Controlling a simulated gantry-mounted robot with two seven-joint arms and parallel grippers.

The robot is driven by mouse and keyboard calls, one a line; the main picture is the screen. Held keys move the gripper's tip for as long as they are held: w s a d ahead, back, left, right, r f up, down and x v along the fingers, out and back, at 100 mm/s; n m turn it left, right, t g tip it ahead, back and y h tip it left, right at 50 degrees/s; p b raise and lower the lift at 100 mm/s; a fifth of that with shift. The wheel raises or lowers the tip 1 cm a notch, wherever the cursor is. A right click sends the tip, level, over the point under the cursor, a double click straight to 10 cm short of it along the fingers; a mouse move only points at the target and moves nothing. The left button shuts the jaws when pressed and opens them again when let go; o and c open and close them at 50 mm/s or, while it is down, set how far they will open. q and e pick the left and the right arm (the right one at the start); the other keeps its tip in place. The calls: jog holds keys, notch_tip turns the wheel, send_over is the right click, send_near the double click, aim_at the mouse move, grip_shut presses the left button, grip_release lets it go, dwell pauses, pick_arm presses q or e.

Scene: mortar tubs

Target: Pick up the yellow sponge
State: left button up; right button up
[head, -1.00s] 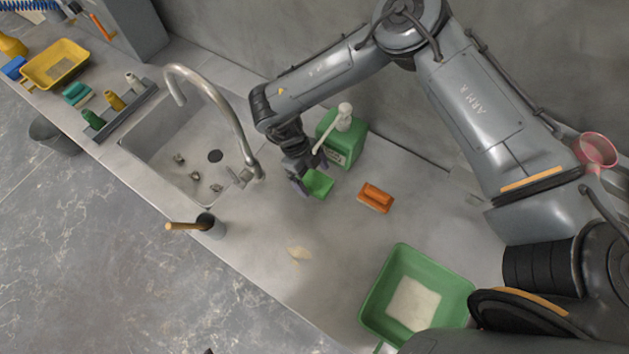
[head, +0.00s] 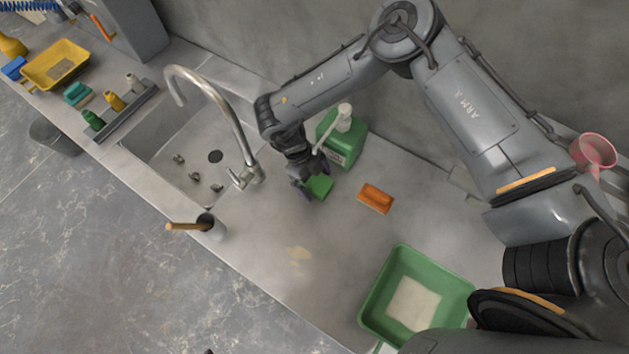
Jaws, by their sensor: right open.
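My right gripper (head: 308,184) points down over the counter, open, beside a small green block (head: 320,187). The gripper partly covers the block, and I cannot tell whether the block is between its fingers. I see no clearly yellow sponge. My left gripper is not in view.
A green pump bottle (head: 342,140) stands behind the gripper, and an orange block (head: 375,198) lies to its right. The sink (head: 150,145) and tap (head: 238,130) are left. A green tub (head: 450,293) with pale contents is front right. A yellow tub (head: 78,55) is far left.

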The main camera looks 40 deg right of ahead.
dwell(0.3)
jog(key=c, duration=1)
jog(key=shift+r, duration=0.15)
jog(key=shift+r, duration=0.35)
jog(key=s+a, duration=0.1)
jog(key=a, duration=0.3)
jog(key=s+a, duration=0.1)
jog(key=a, duration=0.3)
jog(key=s+a+b, duration=0.1)
jog(key=a, duration=0.4)
jog(key=shift+r, duration=0.25)
notch_tip(320, 180, up, 14)
jog(key=shift+d+f+p, duration=0.1)
jog(key=shift+d+p, duration=0.05)
jog(key=shift+p, duration=0.35)
